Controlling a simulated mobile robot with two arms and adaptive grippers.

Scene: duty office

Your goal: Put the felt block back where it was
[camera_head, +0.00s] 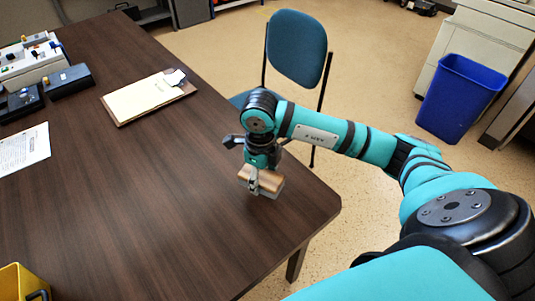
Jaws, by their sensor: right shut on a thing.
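The felt block (268,180), with a tan-brown top and a paler lower side, is at the near right part of the dark wooden table (150,210). My right gripper (254,184) comes down over it from above and is shut on it. The gripper's fingers hide part of the block. I cannot tell whether the block's underside touches the table top or is slightly above it. My left gripper is not in view.
A clipboard with paper (145,96), a white sheet (22,150), dark boxes (68,81) and a pale device (32,60) lie on the left. A yellow container (22,280) is at the bottom left. A teal chair (297,48) stands beyond the table. The table's middle is clear.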

